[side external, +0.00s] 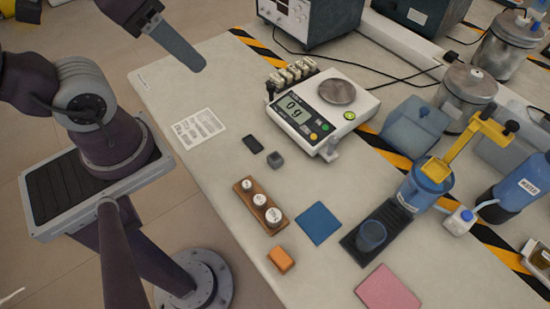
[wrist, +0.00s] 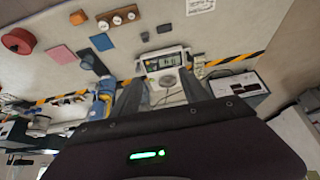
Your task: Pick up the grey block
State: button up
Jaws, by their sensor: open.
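The grey block (side external: 275,159) is a small dark-grey cube lying on the pale table, in front of the scale. It also shows in the wrist view as a small dark shape (wrist: 145,36), above the fingertips in the picture. My gripper (side external: 182,48) is high over the far left of the table in the side view, well apart from the block. In the wrist view my gripper (wrist: 163,88) shows two spread fingers with nothing held between them. In the side view the fingers overlap, so the gap is hidden.
A flat black item (side external: 253,144) lies beside the block. The scale (side external: 322,108) stands behind it, and a wooden weight holder (side external: 258,204) is in front. An orange block (side external: 281,260), blue pad (side external: 319,223) and blue cup (side external: 371,236) are nearby. The table's left part is mostly clear.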

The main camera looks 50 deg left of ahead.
jog(key=m+g, duration=0.6)
jog(key=m, duration=1.2)
send_over(275, 157)
notch_tip(275, 157, down, 26)
jog(key=shift+s+r, duration=0.1)
notch_tip(275, 157, down, 7)
jog(key=shift+r, duration=0.1)
grip_shut()
